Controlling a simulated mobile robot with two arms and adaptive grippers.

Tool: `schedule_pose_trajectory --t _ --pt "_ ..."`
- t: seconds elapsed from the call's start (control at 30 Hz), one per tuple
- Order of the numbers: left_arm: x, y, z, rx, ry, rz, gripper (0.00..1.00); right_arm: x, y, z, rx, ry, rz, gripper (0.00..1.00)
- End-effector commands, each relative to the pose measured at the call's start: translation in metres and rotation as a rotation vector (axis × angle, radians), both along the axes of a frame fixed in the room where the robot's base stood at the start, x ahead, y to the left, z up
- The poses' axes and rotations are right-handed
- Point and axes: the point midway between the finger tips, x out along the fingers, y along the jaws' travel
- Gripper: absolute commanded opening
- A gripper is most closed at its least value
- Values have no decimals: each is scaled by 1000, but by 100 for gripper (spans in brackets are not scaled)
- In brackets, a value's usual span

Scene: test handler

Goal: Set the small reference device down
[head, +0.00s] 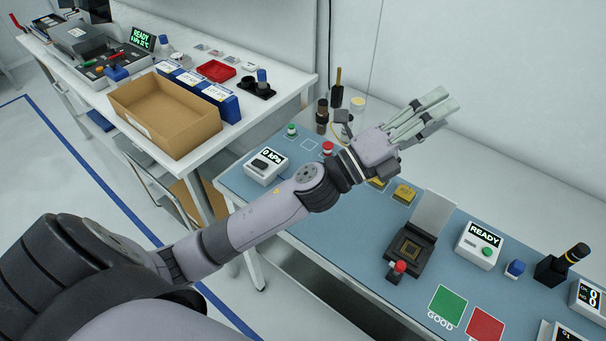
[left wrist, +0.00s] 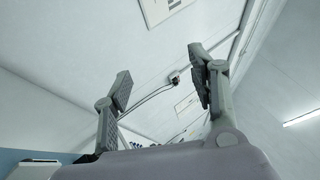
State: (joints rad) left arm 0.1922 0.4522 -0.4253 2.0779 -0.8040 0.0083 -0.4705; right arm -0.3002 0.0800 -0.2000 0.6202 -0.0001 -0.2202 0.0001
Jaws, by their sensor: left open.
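My left gripper (head: 428,117) is raised over the back of the blue bench mat (head: 345,235), pointing at the wall. In the left wrist view its two fingers (left wrist: 160,88) stand apart with nothing between them. A small gold block (head: 404,194) lies on the mat below and right of the gripper. Another gold piece (head: 379,182) shows partly behind my left wrist. I cannot tell which, if either, is the reference device. A black test socket (head: 405,262) stands with its lid (head: 433,212) up; a gold centre shows in it.
A white READY box (head: 479,246), a green GOOD pad (head: 447,307) and a red pad (head: 485,325) lie to the right. A white 0 kPa box (head: 266,165) stands left. Dark bottles (head: 322,117) stand near my wrist. A cardboard box (head: 167,111) sits on the other table.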

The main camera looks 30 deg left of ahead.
Motion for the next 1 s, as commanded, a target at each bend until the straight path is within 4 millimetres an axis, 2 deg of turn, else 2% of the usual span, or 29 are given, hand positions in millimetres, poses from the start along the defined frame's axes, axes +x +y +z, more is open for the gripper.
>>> schedule_pose_trajectory --t 0.03,0.1,0.17,0.23,0.33,0.43,0.57,0.67,0.7,0.8,0.9,1.0 --pt "-5 -17 11 119 -113 -55 53 0 0 0 0 0 0 40" --pt "-16 -39 14 295 -265 -136 53 0 0 0 0 0 0 40" --pt "-25 -55 10 449 -388 -207 53 0 0 0 0 0 0 40" --pt "-33 -67 -3 634 -518 -291 53 0 0 0 0 0 0 40" --pt "-39 -69 -30 904 -680 -414 53 0 0 0 0 0 0 40" --pt "-37 -51 -63 1179 -801 -547 53 0 0 0 0 0 0 40" --pt "-25 2 -100 1533 -886 -735 53 0 0 1 0 0 0 40" --pt "-14 62 -115 1792 -881 -895 53 0 0 1 0 0 0 40" --pt "-10 88 -117 1885 -862 -960 53 0 0 1 0 0 0 40" --pt "-6 152 -113 2073 -778 -1114 53 0 0 1 0 0 0 40" --pt "-8 203 -102 2194 -676 -1239 53 0 0 1 0 0 0 40" --pt "-12 234 -92 2255 -597 -1322 53 0 0 1 0 0 0 40"
